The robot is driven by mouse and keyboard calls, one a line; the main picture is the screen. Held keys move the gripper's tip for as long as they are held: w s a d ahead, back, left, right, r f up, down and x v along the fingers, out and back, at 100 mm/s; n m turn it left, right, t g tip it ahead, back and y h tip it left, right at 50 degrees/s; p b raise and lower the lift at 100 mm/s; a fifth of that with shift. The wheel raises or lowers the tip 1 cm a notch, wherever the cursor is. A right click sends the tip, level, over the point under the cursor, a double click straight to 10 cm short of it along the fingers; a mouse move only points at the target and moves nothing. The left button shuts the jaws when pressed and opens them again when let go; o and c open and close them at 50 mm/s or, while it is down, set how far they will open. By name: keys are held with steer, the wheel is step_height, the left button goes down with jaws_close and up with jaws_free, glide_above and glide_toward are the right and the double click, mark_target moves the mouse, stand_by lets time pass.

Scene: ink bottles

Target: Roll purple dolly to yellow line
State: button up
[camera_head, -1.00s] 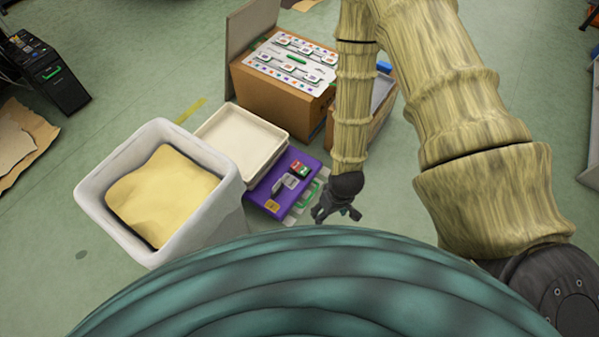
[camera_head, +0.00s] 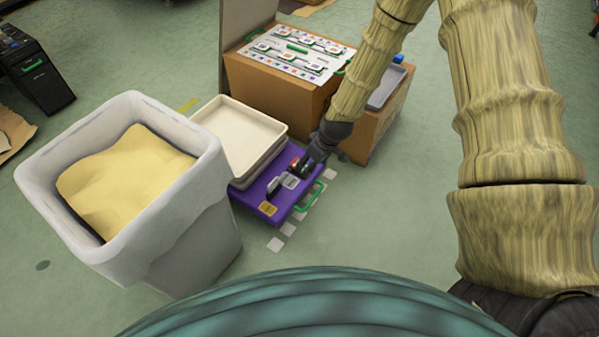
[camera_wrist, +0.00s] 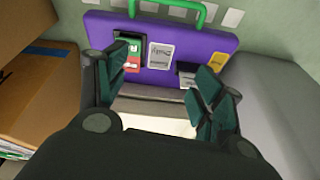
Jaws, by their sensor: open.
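A short yellow line (camera_head: 187,105) is on the floor behind the trays and bin.
A large grey bin (camera_head: 195,240) with yellow contents stands left of the dolly. Cream trays (camera_head: 272,122) adjoin the dolly. Cardboard boxes (camera_head: 270,98) stand behind. White floor squares (camera_head: 276,244) run along the dolly's right side, with open green floor beyond.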

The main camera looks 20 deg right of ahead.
steer(key=w+d+f+n+b, duration=0.2)
steer(key=w+b, duration=0.5)
steer(key=w, duration=0.1)
steer(key=shift+t+y, duration=0.3)
steer(key=shift+t, duration=0.1)
steer(key=b+x, duration=0.2)
steer(key=x, duration=0.3)
steer(key=b+x, duration=0.3)
steer(key=x, duration=0.2)
steer(key=shift+s+a+f, duration=0.1)
steer(key=shift+s+f, duration=0.05)
steer(key=shift+f, duration=0.25)
